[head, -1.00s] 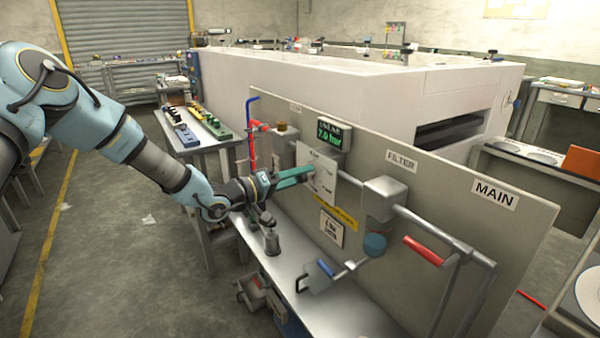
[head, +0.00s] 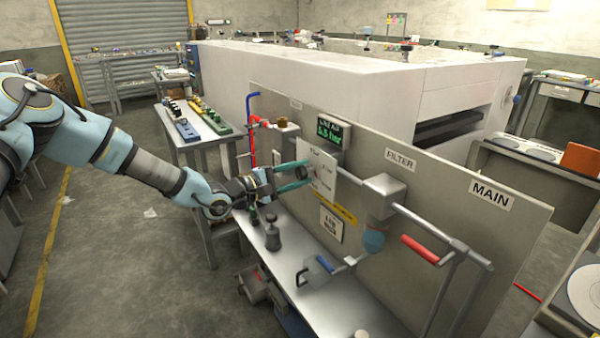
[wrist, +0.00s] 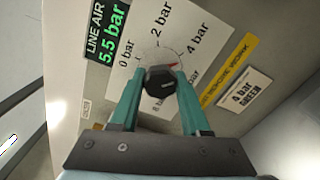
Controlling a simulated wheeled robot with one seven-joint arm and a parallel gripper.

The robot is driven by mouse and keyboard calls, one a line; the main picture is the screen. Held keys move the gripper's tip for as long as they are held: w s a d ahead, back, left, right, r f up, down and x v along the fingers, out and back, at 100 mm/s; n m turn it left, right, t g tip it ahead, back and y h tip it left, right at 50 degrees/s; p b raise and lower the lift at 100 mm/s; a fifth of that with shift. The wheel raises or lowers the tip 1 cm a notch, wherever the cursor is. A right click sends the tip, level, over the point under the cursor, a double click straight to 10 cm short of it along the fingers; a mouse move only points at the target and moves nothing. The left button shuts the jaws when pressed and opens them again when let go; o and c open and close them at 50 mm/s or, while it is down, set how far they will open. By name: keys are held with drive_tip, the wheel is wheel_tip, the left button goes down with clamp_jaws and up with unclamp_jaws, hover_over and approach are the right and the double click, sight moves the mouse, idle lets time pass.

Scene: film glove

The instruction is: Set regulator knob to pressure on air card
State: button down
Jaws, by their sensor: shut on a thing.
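The regulator knob (wrist: 160,82) is a dark, faceted knob on a white dial plate (wrist: 190,25) marked 0 bar, 2 bar, 4 bar and more. A red mark shows at the knob's upper right edge. My gripper (wrist: 160,84) has its teal fingers shut on the knob, one each side; in the head view the gripper (head: 306,172) reaches the plate from the left. The line air display (wrist: 108,45) reads 5.5 bar in green; it also shows in the head view (head: 330,132).
A yellow strip (head: 337,208) sits above the card. A metal bench (head: 350,305) runs below.

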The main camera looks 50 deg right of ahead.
drive_tip(key=shift+n, duration=1.3)
drive_tip(key=shift+c, duration=1.9)
unclamp_jaws()
drive_tip(key=shift+a, duration=0.1)
drive_tip(key=b+v, duration=0.2)
drive_tip(key=v, duration=0.8)
drive_tip(key=shift+w+a, duration=0.15)
drive_tip(key=shift+a, duration=0.15)
